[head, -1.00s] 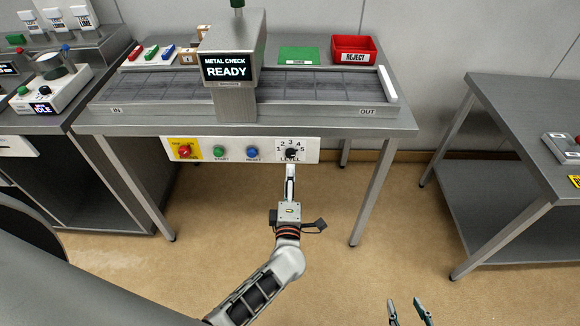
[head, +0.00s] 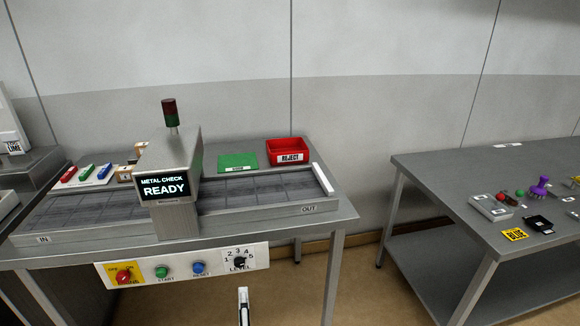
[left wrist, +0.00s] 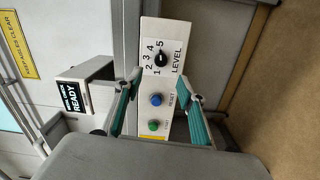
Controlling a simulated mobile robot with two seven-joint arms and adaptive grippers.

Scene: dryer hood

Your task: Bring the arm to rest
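My left gripper (head: 243,292) shows at the bottom of the head view, just below the control panel (head: 215,268). In the left wrist view its two teal-padded fingers (left wrist: 162,76) stand apart with nothing held between them. Ahead of them is the panel with the black LEVEL knob (left wrist: 161,59), which also shows in the head view (head: 239,262). The blue RESET button (left wrist: 156,99) and green START button (left wrist: 153,126) appear between the fingers. The fingers look apart from the panel. My right gripper is out of view.
The metal checker (head: 168,205) reads READY above its conveyor (head: 262,196). A red REJECT bin (head: 288,152) and a green mat (head: 238,161) are behind the belt. A grey table (head: 425,168) with small items stands at right, with a floor gap between.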

